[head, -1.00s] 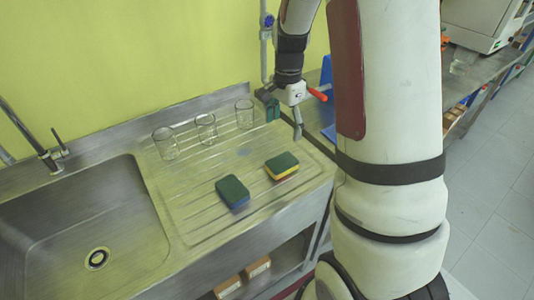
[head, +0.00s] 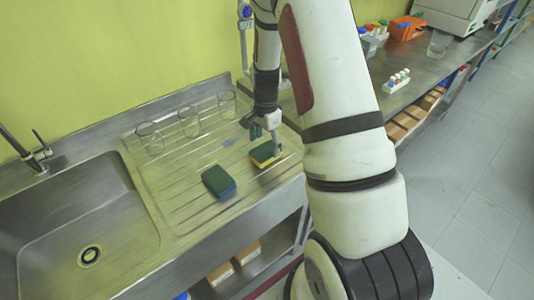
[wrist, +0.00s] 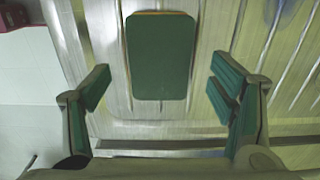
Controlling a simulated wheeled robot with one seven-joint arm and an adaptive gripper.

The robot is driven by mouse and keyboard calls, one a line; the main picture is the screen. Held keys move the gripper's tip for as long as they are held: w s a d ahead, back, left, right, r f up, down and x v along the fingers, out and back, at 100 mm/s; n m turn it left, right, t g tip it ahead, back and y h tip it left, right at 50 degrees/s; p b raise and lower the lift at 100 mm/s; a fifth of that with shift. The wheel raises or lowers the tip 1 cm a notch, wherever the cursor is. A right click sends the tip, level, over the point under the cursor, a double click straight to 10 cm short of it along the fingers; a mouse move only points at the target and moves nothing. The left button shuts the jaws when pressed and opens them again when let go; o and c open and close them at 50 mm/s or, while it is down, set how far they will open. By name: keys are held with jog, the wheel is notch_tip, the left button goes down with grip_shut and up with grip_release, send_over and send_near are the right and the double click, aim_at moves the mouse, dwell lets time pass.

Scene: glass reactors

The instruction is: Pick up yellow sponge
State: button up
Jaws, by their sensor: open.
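The yellow sponge (head: 262,156) has a dark green top and lies on the ridged drainboard in the head view. In the wrist view its green top (wrist: 160,55) fills the upper middle, with a thin yellow-orange line along its far edge. My gripper (head: 266,138) is open above the yellow sponge, and its fingers partly cover the sponge in the head view. In the wrist view the open gripper (wrist: 160,90) has one green-padded finger on each side, with the sponge ahead between them and apart from both.
A second sponge (head: 218,181), green over blue, lies left of the yellow one. Three glass beakers (head: 189,122) stand along the back of the drainboard. The sink basin (head: 75,235) is at the left. A bench (head: 400,70) with bottles and boxes is at the right.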

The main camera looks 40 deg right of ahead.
aim_at(266, 150)
jog(key=shift+f, duration=1.5)
jog(key=c, duration=0.9)
jog(key=shift+r, duration=0.1)
jog(key=shift+w+r, duration=0.1)
jog(key=shift+r, duration=0.75)
jog(key=shift+s+a+r+b, duration=0.15)
jog(key=shift+s+r+b, duration=0.2)
jog(key=shift+r, duration=0.55)
jog(key=s+a+r, duration=0.1)
jog(key=s+a, duration=0.2)
jog(key=s, duration=1.2)
jog(key=shift+a+r+b, duration=0.15)
jog(key=shift+a+b, duration=0.05)
jog(key=shift+b, duration=0.15)
jog(key=shift+o, duration=0.4)
